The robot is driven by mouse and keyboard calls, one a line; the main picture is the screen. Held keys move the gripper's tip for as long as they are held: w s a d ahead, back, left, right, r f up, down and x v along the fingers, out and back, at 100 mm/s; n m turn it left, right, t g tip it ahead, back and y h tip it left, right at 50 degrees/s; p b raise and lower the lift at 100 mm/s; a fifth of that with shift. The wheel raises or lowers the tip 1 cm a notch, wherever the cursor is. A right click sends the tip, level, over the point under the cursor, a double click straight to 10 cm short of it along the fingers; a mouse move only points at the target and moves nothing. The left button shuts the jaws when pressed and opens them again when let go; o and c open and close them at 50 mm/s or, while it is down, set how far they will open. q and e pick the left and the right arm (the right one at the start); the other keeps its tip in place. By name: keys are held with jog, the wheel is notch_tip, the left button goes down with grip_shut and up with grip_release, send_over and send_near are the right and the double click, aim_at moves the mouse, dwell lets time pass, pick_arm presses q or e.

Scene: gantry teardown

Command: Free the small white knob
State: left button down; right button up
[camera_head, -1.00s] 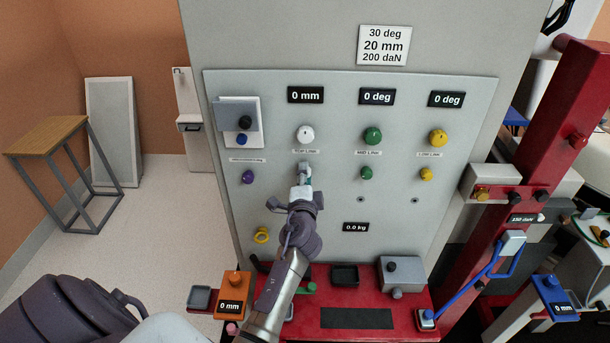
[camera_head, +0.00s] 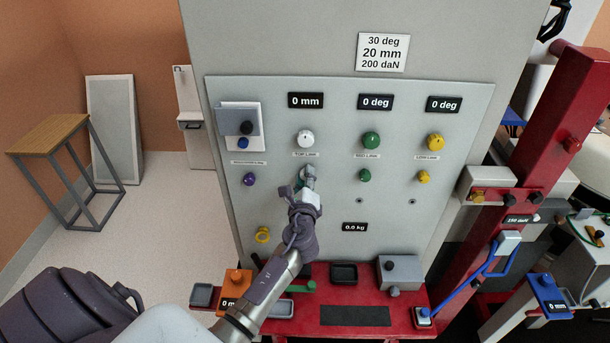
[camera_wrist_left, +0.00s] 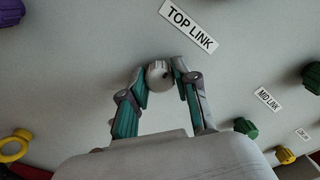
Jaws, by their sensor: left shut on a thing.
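The small white knob (camera_wrist_left: 158,76) is on the grey panel beside the TOP LINK label (camera_wrist_left: 188,25) in the left wrist view. My left gripper (camera_wrist_left: 161,74) is shut on it, with one teal and grey finger on each side. In the head view my left gripper (camera_head: 308,174) is at the panel, below the large white knob (camera_head: 306,139) and the TOP LINK label. My right gripper is not in view.
The purple knob (camera_head: 249,179) is left of the gripper. The small green knob (camera_head: 365,175) and small yellow knob (camera_head: 424,177) are to its right. A yellow ring (camera_head: 262,235) sits lower left. The red shelf (camera_head: 355,334) below holds trays and a grey box (camera_head: 399,271).

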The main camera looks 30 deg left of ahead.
pick_arm(q)
jog(key=shift+r+m, duration=0.1)
jog(key=shift+m, duration=0.5)
jog(key=shift+a, duration=0.1)
jog(key=c, duration=0.9)
grip_release()
jog(key=shift+o, duration=0.2)
jog(key=v, duration=1.2)
jog(key=shift+w, duration=0.1)
